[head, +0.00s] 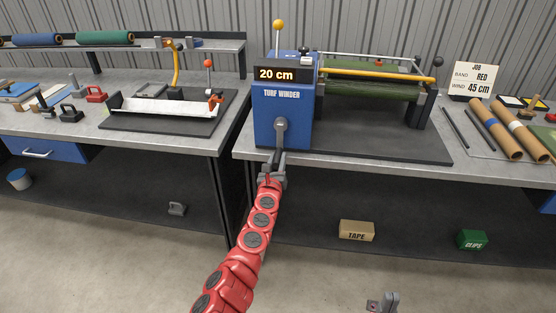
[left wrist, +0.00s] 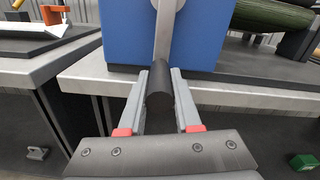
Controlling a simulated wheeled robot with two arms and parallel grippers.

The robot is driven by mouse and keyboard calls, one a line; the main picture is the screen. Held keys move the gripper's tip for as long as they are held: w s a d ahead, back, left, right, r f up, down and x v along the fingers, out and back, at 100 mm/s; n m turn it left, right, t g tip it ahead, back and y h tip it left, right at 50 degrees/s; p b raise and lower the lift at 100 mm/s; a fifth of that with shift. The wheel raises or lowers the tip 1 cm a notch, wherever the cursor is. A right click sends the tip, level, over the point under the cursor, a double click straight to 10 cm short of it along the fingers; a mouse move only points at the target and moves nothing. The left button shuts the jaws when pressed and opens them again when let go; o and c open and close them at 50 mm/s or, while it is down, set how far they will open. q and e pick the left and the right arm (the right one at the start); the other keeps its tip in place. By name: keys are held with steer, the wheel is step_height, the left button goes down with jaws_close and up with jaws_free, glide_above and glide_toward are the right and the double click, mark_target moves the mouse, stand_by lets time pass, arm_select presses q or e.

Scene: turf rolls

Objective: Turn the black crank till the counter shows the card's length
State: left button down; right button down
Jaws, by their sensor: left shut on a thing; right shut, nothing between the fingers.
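The blue turf winder (head: 282,118) stands on the right bench. Its counter (head: 276,74) reads 20 cm. The card (head: 474,80) behind the bench top reads JOB, BAND RED, WIND 45 cm. The crank's grey arm (head: 281,132) points down from the winder's front. My left gripper (head: 275,165) is shut on the black crank handle (left wrist: 159,84) at the arm's lower end, one finger on each side of it in the left wrist view. Green turf (head: 365,88) lies on the winder's roller. My right gripper (head: 384,302) is shut and empty, low at the bottom edge.
Brown tubes (head: 494,130) and dark rods lie on the right bench. The left bench holds a cutting tray (head: 165,108) and hand tools. A tape box (head: 357,230) and a green clips box (head: 472,239) sit on the low shelf. A gap separates the benches.

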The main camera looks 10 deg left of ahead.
mark_target(276, 169)
arm_select(q)
steer(key=shift+r, duration=0.1)
steer(key=c, duration=0.6)
jaws_free()
steer(key=shift+s+r+p, duration=0.1)
steer(key=shift+s+p, duration=0.85)
steer(key=s+p, duration=0.2)
steer(key=s, duration=1.3)
steer(key=shift+s+a+p, duration=0.2)
steer(key=shift+a+p, duration=0.05)
steer(key=shift+p, duration=0.15)
steer(key=shift+f, duration=0.2)
